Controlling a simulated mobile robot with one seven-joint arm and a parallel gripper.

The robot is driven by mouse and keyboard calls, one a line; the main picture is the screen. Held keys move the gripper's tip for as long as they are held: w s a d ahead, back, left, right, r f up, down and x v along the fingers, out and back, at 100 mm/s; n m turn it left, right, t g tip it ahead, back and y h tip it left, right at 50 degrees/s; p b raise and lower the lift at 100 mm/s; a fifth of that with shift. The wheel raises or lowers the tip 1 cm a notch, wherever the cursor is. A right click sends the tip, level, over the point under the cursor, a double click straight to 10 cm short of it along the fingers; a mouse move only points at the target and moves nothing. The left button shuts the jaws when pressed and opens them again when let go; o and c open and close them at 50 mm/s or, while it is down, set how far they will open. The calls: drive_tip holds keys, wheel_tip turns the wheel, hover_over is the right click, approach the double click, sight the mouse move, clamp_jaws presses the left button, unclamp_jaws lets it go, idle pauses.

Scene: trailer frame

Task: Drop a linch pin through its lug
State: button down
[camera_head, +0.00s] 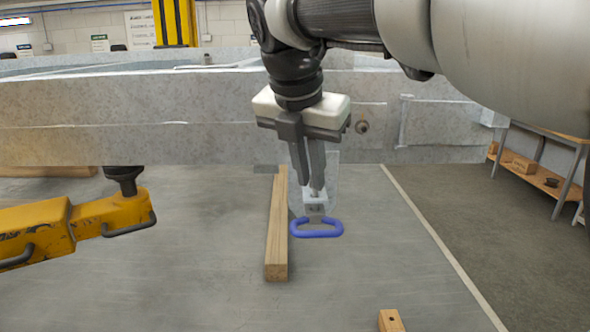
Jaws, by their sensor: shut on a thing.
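My gripper (314,188) points down in front of the grey trailer frame rail (130,125), right of the picture's middle. It is shut on a small metal piece, which I take to be the linch pin (316,209). A blue oval loop (317,234) shows just below the fingertips and seems to belong to the pin. A pale, thin plate stands just behind the fingers; I cannot tell whether it is the lug. The fingers hide much of the pin, and no lug hole is clearly visible.
A wooden beam (276,235) lies on the floor just left of the loop. A yellow jack-like machine (60,225) stands at left. A wooden block with a hole (391,321) is at the bottom. A shelf (545,165) stands at right. Open floor lies between.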

drive_tip(key=shift+f+b, duration=0.4)
drive_tip(key=shift+f, duration=0.25)
drive_tip(key=c, duration=1.7)
unclamp_jaws()
drive_tip(key=shift+o, duration=0.2)
drive_tip(key=shift+r, duration=0.1)
drive_tip(key=p+v, duration=0.3)
drive_tip(key=v, duration=1.4)
drive_tip(key=shift+s, duration=0.2)
